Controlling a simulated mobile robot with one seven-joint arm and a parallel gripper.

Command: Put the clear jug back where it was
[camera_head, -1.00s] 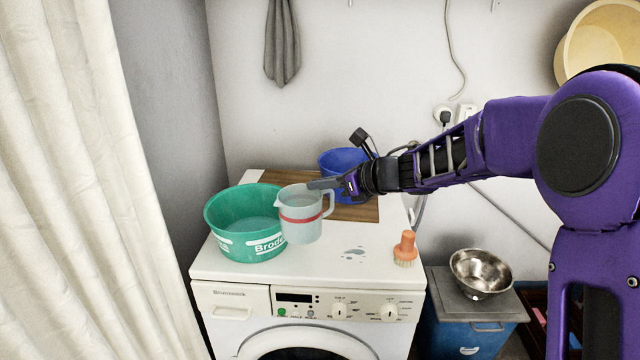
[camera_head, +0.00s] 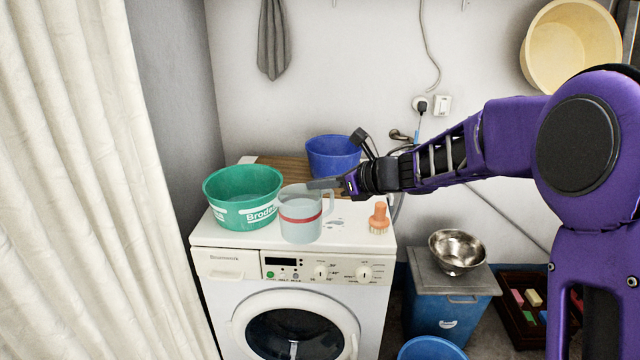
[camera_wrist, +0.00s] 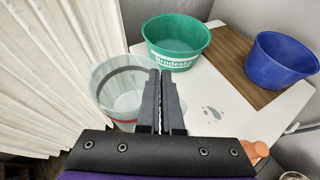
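The clear jug (camera_head: 301,222), with a red band and pale water inside, hangs upright from my gripper (camera_head: 325,184). My gripper comes from the right and is closed on its handle at the rim. In the wrist view the jug (camera_wrist: 122,88) is left of the fingers (camera_wrist: 160,100), which hide part of it and its handle. In the head view the jug overlaps the front edge of the washing machine's white top (camera_head: 345,236); I cannot tell its exact height. A wet patch (camera_wrist: 213,113) lies on that top.
A green basin (camera_head: 240,205) of water stands left on the machine. An orange brush (camera_head: 379,216) stands on the right. A steel bowl (camera_head: 457,250) sits on a lidded blue bin (camera_head: 440,310). A curtain (camera_head: 80,200) hangs left.

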